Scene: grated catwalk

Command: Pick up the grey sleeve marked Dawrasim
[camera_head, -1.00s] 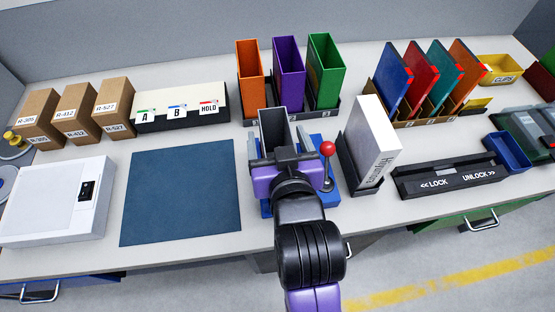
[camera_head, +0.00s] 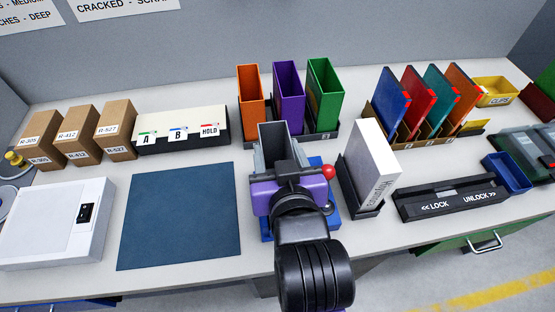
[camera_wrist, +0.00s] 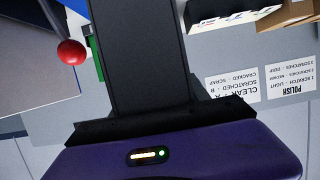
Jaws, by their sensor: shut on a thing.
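A grey open-topped sleeve (camera_head: 274,145) stands upright in front of the orange and purple bins in the head view. My gripper (camera_head: 290,177) is shut on its near side. In the wrist view the sleeve (camera_wrist: 140,55) is a dark slab running up from my gripper (camera_wrist: 135,125). No lettering on it shows, so I cannot read its mark. A blue fixture (camera_head: 332,205) with a red-knobbed lever (camera_head: 328,171) is partly hidden behind and below my gripper. I cannot tell whether the sleeve's bottom touches it.
A white block in a black holder (camera_head: 358,185) stands close on the right. Orange (camera_head: 251,105), purple (camera_head: 288,100) and green (camera_head: 322,100) bins stand close behind. A blue mat (camera_head: 180,215) lies clear on the left.

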